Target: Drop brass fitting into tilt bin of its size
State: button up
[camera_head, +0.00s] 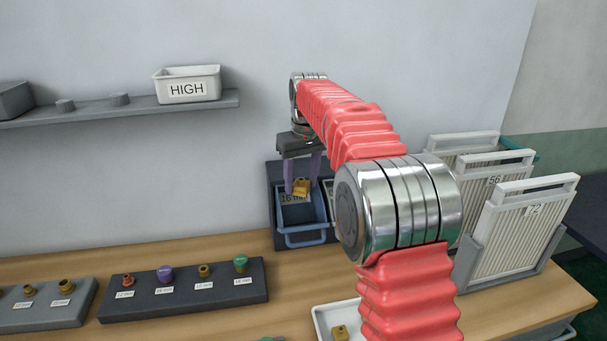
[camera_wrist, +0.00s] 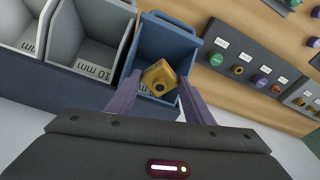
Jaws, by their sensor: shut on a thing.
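A brass fitting (camera_head: 301,186) is held between the purple fingers of my gripper (camera_head: 303,176), which is shut on it. I cannot tell how far the fitting is above the bin floor. To its left in the wrist view stands a grey bin (camera_wrist: 100,63) labelled 10 mm.
A dark rack (camera_head: 185,293) holds several labelled fittings and knobs. A white tray (camera_head: 319,322) with a brass piece (camera_head: 340,332) lies at the front. Slatted panels (camera_head: 520,235) stand at right. A shelf (camera_head: 150,111) carries a white HIGH box (camera_head: 188,84).

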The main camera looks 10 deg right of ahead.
aim_at(305, 188)
jog(key=shift+f, duration=0.85)
jog(key=o, duration=1.4)
jog(key=shift+f, duration=0.1)
jog(key=r, duration=0.4)
jog(key=s+r, duration=0.1)
jog(key=r, duration=0.4)
jog(key=s+r, duration=0.1)
jog(key=r, duration=0.3)
jog(key=shift+d+r, duration=0.25)
jog(key=shift+r, duration=0.05)
jog(key=shift+s, duration=0.15)
